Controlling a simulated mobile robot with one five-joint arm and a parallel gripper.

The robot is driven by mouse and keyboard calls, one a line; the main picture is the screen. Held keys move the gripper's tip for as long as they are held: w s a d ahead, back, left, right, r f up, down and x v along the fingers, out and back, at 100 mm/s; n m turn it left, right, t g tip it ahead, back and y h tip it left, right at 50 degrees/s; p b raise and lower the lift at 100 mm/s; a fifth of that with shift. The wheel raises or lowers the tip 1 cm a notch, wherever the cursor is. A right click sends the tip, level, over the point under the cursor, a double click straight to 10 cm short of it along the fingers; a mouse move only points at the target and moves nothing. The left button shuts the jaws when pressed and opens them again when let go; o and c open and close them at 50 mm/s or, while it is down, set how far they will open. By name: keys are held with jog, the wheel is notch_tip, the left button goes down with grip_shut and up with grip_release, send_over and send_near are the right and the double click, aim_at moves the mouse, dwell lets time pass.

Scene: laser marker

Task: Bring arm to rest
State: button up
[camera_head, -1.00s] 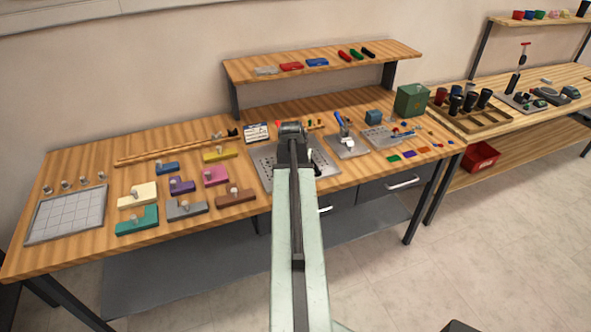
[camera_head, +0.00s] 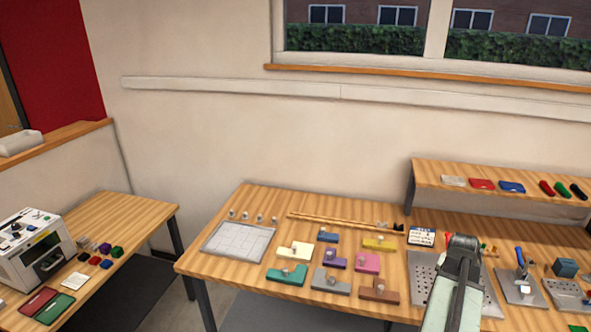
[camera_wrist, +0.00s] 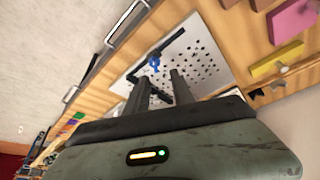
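My arm (camera_head: 455,290) reaches forward over the right part of the workbench in the head view; its far end hides my gripper there. In the wrist view my gripper (camera_wrist: 158,80) has its two dark fingers apart, with a gap between them. It points at a grey perforated plate (camera_wrist: 205,62) on the bench. A blue-topped fixture with a dark bar (camera_wrist: 153,63) shows just beyond the fingertips. I cannot tell whether the fingers touch anything. The same perforated plate (camera_head: 422,272) shows partly beside my arm in the head view.
The bench (camera_head: 240,200) holds coloured blocks such as the teal one (camera_head: 286,278) and a white grid board (camera_head: 238,242). A raised shelf (camera_head: 440,190) stands at the back right. A white machine (camera_head: 35,250) sits on the left table. Floor shows between the tables.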

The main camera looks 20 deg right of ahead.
jog(key=w+a+n+t, duration=0.1)
jog(key=w+a+n, duration=0.2)
jog(key=w+a, duration=1.05)
jog(key=w+a+f+n+y+b, duration=0.15)
jog(key=w+a, duration=0.25)
jog(key=a, duration=0.6)
jog(key=w+a+n+y, duration=0.1)
jog(key=w+a+n, duration=0.3)
jog(key=a, duration=0.6)
jog(key=s+a+f+n+g, duration=0.1)
jog(key=s+a+n, duration=0.1)
jog(key=a, duration=0.8)
jog(key=s+a+f+n+g+y, duration=0.1)
jog(key=s+a+n, duration=0.2)
jog(key=a, duration=0.8)
jog(key=shift+s+g, duration=0.3)
jog(key=shift+g, duration=0.1)
